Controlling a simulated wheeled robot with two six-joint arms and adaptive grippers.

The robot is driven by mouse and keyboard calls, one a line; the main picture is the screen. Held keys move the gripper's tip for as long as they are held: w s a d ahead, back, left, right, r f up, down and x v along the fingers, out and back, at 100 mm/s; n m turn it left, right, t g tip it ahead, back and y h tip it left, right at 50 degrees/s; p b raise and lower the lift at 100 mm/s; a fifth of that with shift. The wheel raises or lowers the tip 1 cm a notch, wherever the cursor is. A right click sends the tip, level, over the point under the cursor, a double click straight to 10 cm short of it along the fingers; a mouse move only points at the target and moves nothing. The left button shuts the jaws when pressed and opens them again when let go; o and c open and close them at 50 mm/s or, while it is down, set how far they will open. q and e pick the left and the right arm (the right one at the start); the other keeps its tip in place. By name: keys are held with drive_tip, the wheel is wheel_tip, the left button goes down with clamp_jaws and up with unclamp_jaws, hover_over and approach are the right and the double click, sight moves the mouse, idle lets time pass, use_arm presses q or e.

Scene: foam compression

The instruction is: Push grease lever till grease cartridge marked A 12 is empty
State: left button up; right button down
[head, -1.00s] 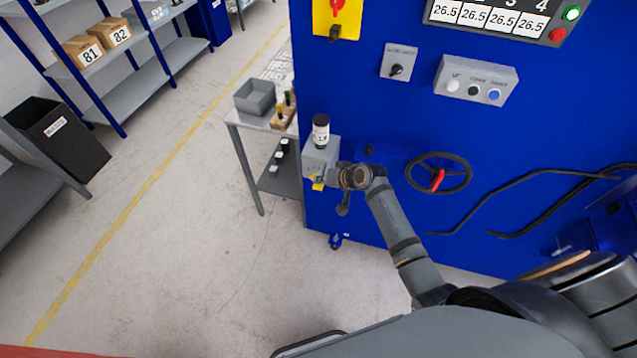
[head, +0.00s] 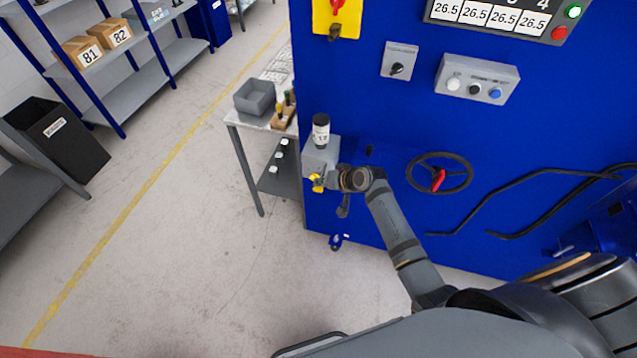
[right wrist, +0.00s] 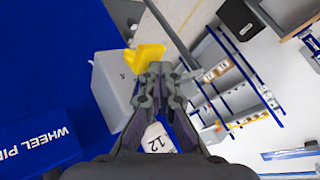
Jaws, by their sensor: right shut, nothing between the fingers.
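The grease cartridge (head: 321,131), white with a black cap, stands upright on a grey pump box (head: 317,158) on the blue machine's left side. The right wrist view shows a 12 on the cartridge (right wrist: 157,138) and a letter A on the pump box (right wrist: 112,82). The cartridge's fill level cannot be seen. The yellow grease lever (head: 317,184) sits at the front of the box; its yellow end (right wrist: 148,56) also shows in the right wrist view. My right gripper (right wrist: 160,76) is shut and empty, close beside the lever; contact cannot be told. My left gripper is out of view.
A handwheel (head: 438,174) with a red handle and black hoses (head: 520,192) are on the machine to the right. A side table (head: 247,121) with a grey bin (head: 255,97) stands left of the pump. The floor in front is free.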

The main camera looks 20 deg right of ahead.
drive_tip(key=shift+f, duration=0.2)
idle(0.6)
drive_tip(key=shift+r+p, duration=1.8)
drive_tip(key=shift+p, duration=0.05)
drive_tip(key=shift+r+p, duration=0.5)
wheel_tip(320, 180, up, 4)
drive_tip(key=p, duration=0.3)
drive_tip(key=shift+p, duration=0.35)
